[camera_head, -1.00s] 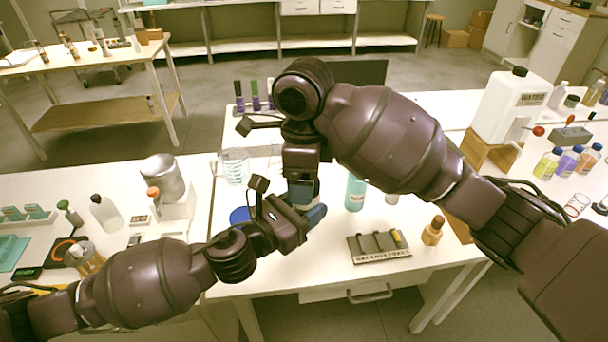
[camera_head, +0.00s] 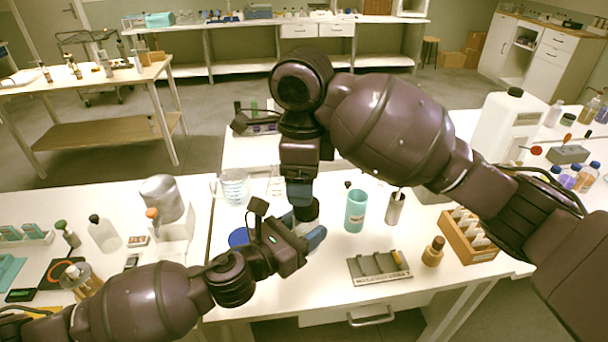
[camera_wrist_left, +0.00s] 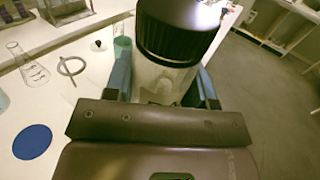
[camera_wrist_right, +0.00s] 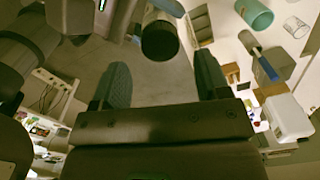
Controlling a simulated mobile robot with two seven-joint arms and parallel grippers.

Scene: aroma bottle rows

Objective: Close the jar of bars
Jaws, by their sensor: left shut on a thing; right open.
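A clear jar (camera_wrist_left: 160,80) with a wide black ribbed lid (camera_wrist_left: 178,32) stands between the fingers of my left gripper (camera_wrist_left: 163,90), which is shut on the jar's body. The lid sits on top of the jar; whether it is tight I cannot tell. In the head view the left gripper (camera_head: 308,228) holds the jar over the middle table, and the dark lid (camera_head: 306,209) shows just under my right gripper (camera_head: 299,192). The right gripper is open and empty in the right wrist view (camera_wrist_right: 163,78), with the dark lid (camera_wrist_right: 160,40) apart from its fingers.
A blue disc (camera_head: 238,237) lies on the table beside the left gripper. A glass beaker (camera_head: 234,187) stands behind. The front table edge is clear.

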